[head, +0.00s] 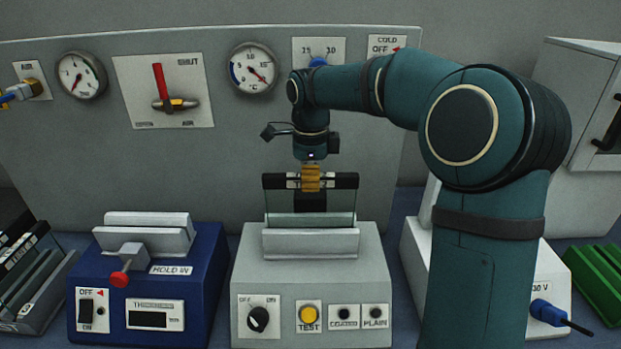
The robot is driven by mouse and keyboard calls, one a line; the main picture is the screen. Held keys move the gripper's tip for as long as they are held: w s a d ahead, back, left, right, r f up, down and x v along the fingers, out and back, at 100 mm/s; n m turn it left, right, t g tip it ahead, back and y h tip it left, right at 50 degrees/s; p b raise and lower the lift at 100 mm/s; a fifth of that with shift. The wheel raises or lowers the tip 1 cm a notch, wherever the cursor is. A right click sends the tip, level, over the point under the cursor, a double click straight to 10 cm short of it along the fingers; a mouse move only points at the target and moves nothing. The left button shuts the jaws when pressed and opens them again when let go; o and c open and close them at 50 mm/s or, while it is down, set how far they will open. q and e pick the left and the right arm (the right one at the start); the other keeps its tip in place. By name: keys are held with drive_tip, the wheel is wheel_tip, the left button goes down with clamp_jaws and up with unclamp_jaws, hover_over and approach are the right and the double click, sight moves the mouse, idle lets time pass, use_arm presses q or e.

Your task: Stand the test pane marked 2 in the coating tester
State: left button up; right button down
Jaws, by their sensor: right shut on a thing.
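The coating tester (246,280) is the light grey box in the middle, with a yellow TEST button and lamps marked COATED and PLAIN. A slotted holder sits on its top. My right gripper (311,186) points down above it, its yellowish fingers shut on the dark top strip of a clear test pane (275,183). The pane stands upright over the holder. Its lower edge is hidden behind the holder's front wall, so I cannot tell whether it is seated. Its number is not readable. My left gripper is out of view.
A blue thickness tester (208,280) with a slotted holder and red-knobbed plunger stands left. A dark rack (62,268) holding panes is at far left, a green rack (597,275) at far right. A grey gauge panel (228,135) rises behind. My right arm covers the right side.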

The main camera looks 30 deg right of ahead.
drive_tip(key=shift+f, duration=0.55)
idle(0.4)
drive_tip(key=c, duration=1)
unclamp_jaws()
